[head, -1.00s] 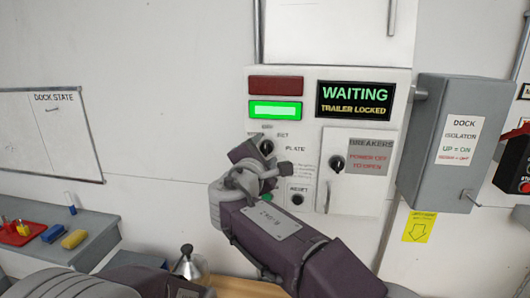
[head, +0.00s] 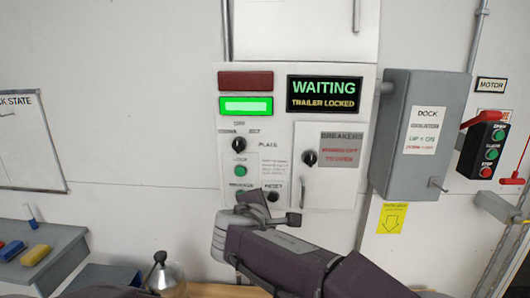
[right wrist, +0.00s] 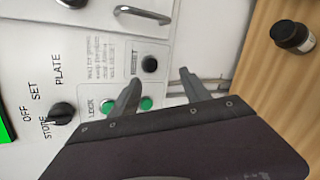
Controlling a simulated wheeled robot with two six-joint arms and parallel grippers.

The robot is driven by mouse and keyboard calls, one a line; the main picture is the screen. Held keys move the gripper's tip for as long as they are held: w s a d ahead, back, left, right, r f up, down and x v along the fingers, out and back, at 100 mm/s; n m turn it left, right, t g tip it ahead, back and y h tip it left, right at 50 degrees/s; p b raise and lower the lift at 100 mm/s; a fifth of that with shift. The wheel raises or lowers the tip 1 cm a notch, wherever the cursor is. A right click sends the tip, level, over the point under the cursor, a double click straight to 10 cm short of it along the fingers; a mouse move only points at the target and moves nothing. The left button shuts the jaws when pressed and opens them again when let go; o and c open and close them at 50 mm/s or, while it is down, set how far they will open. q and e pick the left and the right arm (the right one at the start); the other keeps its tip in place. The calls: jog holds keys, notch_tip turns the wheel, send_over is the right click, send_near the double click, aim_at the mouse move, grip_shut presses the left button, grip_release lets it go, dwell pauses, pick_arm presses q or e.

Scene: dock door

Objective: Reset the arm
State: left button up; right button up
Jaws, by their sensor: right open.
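My right gripper (head: 262,205) is in front of the lower edge of the white control panel (head: 277,192) in the head view. In the right wrist view its two fingers (right wrist: 158,88) are apart with nothing between them. The black RESET button (right wrist: 149,64) lies beyond the fingertips; in the head view it (head: 272,196) shows just above the gripper. A green button (right wrist: 146,103) shows between the fingers, and another beside the LOCK label is partly covered by a finger. The black PLATE knob (right wrist: 62,113) is to their left. My left gripper is out of view.
The display (head: 324,94) reads WAITING, TRAILER LOCKED, beside a lit green lamp (head: 246,106) and a dark red one. The breakers door (head: 335,185) and grey isolator box (head: 425,110) project at right. A flask (head: 160,274) stands on the wooden surface below.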

jog(key=s+d+f+m+g, duration=0.4)
jog(key=d+f, duration=0.3)
jog(key=f, duration=0.3)
jog(key=s+d+f+m+g, duration=0.3)
jog(key=d+f+m, duration=0.2)
jog(key=d+f, duration=0.35)
jog(key=s+d+f+m+g+y, duration=0.1)
jog(key=s+d+f+m+g, duration=0.1)
jog(key=s+f+m, duration=0.3)
jog(key=s+d+f+m+g+y, duration=0.1)
jog(key=s+d+f+m+g, duration=0.1)
jog(key=s+f+m, duration=0.4)
jog(key=s+d+m, duration=0.1)
jog(key=s, duration=0.3)
jog(key=shift+s+d+m+g, duration=0.3)
jog(key=shift+s+d, duration=0.05)
jog(key=shift+s, duration=0.05)
jog(key=shift+f, duration=0.1)
